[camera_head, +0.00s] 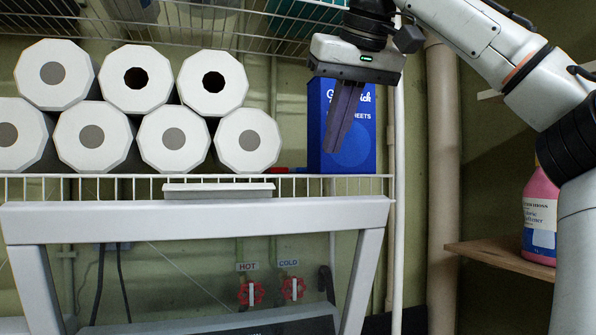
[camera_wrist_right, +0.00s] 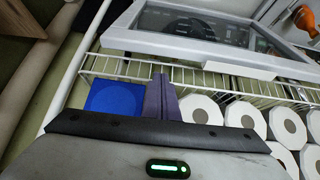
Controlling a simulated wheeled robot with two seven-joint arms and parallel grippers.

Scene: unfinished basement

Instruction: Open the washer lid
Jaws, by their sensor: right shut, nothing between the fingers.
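The washer lid (camera_head: 120,222) stands raised, with its pale frame edge up in front of the wire shelf and its handle tab (camera_head: 218,190) on top. Through its window I see the wall and valves behind. In the right wrist view the lid frame (camera_wrist_right: 165,42) and window lie at the top. My right gripper (camera_head: 338,145) is shut and empty, pointing down above the lid's right end, in front of a blue box. It appears apart from the lid. In the wrist view its fingers (camera_wrist_right: 160,92) are together. My left gripper is not in view.
White paper rolls (camera_head: 135,80) are stacked on the wire shelf (camera_head: 130,187), left of the blue box (camera_head: 355,150). Red valves (camera_head: 251,292) show behind the lid. Pipes run up the wall at right. A pink bottle (camera_head: 540,215) stands on a wooden shelf (camera_head: 500,257).

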